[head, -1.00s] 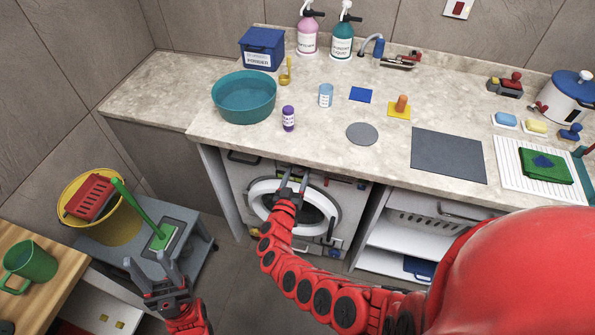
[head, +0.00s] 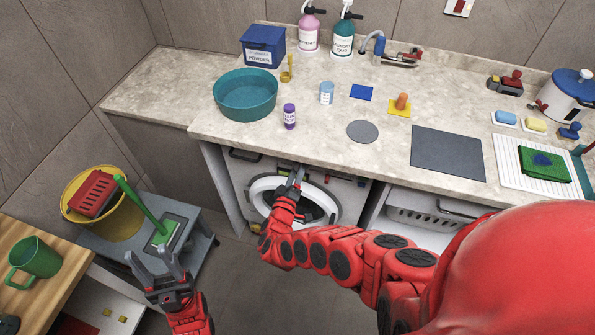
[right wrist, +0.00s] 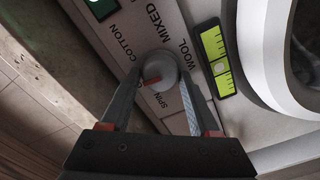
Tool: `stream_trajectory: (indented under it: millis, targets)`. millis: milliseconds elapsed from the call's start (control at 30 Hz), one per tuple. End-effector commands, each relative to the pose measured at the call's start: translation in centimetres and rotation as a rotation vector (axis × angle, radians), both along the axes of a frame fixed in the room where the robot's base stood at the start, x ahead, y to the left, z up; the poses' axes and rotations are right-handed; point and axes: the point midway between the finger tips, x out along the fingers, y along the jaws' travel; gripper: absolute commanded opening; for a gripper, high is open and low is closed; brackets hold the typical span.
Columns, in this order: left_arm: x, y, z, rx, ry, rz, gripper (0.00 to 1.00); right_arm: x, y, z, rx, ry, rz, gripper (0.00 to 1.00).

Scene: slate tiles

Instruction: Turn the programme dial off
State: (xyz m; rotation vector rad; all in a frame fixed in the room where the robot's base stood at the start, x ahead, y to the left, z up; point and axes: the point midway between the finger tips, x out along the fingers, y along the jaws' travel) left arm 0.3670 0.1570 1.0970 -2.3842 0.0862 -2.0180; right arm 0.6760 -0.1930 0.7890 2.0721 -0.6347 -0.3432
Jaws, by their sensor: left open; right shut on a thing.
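The washing machine (head: 240,175) stands under the counter with its round door shut. Its programme dial (right wrist: 160,67) is a grey round knob with a red pointer mark, seen in the right wrist view. Printed words COTTON, MIXED, WOOL and SPIN lie around it. The red mark points to the lower left in that view, between COTTON and SPIN. My right gripper (head: 297,176) is at the machine's front panel, shut on the dial, with a finger on each side; it hides the dial in the head view. My left gripper (head: 151,264) is open and empty at the lower left.
A yellow-green level-like strip (right wrist: 215,58) is on the panel beside the dial. The counter edge is just above the machine. A grey trolley (head: 195,247) with a green-handled brush and a yellow bucket (head: 115,222) stands near my left gripper.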

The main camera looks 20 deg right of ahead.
Motion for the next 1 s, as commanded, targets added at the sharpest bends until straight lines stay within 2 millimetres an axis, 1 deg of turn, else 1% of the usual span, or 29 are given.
stream_trajectory:
  millis: [233,667,700,867,1000]
  targets:
    - [0.0,0.0,-0.07,0.0,0.0,0.0,0.5,0.2,-0.24,0.25,-0.051,0.028,-0.004,0.06]
    - [0.0,0.0,-0.06,0.0,0.0,0.0,0.5,0.22,-0.27,0.28,-0.06,0.031,-0.004,0.06]
    - [0.0,0.0,-0.06,0.0,0.0,0.0,0.5,0.21,-0.27,0.29,-0.06,0.031,-0.004,0.63]
    - [0.0,0.0,-0.07,0.0,0.0,0.0,0.5,0.17,-0.22,0.19,-0.058,0.033,-0.003,0.92]
    - [0.0,-0.01,-0.07,0.0,0.0,0.0,0.5,0.12,-0.15,0.12,-0.057,0.035,-0.002,0.92]
